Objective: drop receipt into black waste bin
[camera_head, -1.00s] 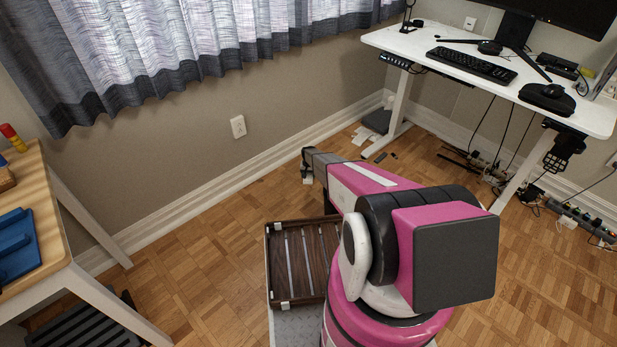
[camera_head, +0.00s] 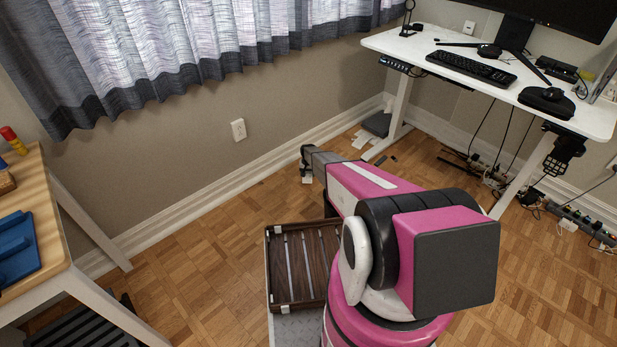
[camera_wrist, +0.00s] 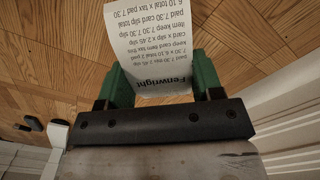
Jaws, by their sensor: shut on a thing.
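My gripper (camera_wrist: 163,84) has green fingers and is shut on a white printed receipt (camera_wrist: 150,40), which sticks out beyond the fingertips over the wood floor in the wrist view. In the head view my gripper (camera_head: 307,163) is at the far end of my pink arm, low near the wall, with a small white piece of the receipt (camera_head: 307,179) below it. A dark box-like thing (camera_head: 378,123) stands on the floor under the desk's left end; I cannot tell whether it is the black waste bin.
White papers (camera_head: 364,141) lie on the floor beside the dark box. A white standing desk (camera_head: 410,46) is at the right, with cables and power strips beneath it. A wooden table (camera_head: 48,225) is at the left. A slatted wooden tray (camera_head: 271,262) sits beside my arm.

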